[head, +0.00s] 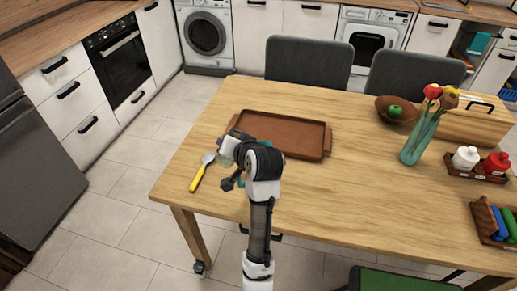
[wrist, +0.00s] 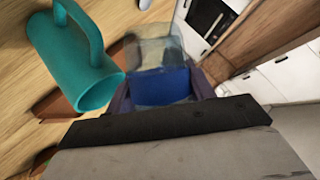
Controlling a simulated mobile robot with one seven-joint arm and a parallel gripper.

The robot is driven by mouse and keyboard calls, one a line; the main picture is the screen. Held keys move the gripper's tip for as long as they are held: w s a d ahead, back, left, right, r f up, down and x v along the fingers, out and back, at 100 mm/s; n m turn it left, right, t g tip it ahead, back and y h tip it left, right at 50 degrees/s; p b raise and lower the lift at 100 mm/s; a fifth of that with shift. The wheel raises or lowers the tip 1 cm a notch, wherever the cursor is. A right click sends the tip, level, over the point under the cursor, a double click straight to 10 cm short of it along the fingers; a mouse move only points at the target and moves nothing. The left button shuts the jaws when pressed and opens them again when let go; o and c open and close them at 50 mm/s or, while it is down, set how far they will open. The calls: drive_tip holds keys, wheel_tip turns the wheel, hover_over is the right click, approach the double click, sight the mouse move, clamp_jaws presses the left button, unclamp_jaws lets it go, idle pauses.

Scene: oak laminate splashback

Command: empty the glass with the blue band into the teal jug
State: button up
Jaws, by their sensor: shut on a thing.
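My gripper (wrist: 161,92) is shut on the clear glass with the blue band (wrist: 160,86), with a dark finger on each side of the band. A pale yellowish patch shows through the glass above the band; I cannot tell whether it is contents or background. In the head view the glass (head: 228,146) is a small pale shape at the end of my arm, over the table's left part; its tilt is unclear. The teal jug (wrist: 72,55) is left of the glass in the wrist view, apart from it, mouth and handle visible. In the head view my arm mostly hides the jug.
A brown tray (head: 312,119) lies right behind my gripper. A yellow-handled spoon (head: 197,178) lies left of it on the wooden table (head: 370,190). A teal vase with flowers (head: 418,145), a bowl (head: 397,120) and bottles stand at the right. The table's middle front is clear.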

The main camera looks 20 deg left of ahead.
sight(220, 162)
drive_tip(key=shift+s+a+f+n+b, duration=0.15)
drive_tip(key=shift+s+a+n+b, duration=0.1)
drive_tip(key=shift+n+b, duration=0.15)
drive_tip(key=shift+s+a+f+n+t+h+b, duration=0.6)
drive_tip(key=shift+s+a+n+t+h+b, duration=0.15)
drive_tip(key=shift+t+h, duration=0.2)
drive_tip(key=shift+s+a+f+n+t+b, duration=0.1)
drive_tip(key=shift+f+n+t+b, duration=0.15)
drive_tip(key=shift+f+b, duration=0.3)
drive_tip(key=shift+s+a+f+n+t+b, duration=0.1)
drive_tip(key=shift+f+n+t+b, duration=0.1)
drive_tip(key=shift+f+b, duration=0.3)
drive_tip(key=shift+s+a+f+n+t+h+b, duration=0.15)
drive_tip(key=shift+s+a+n+t+h+b, duration=0.2)
drive_tip(key=shift+n+t+h+b, duration=0.25)
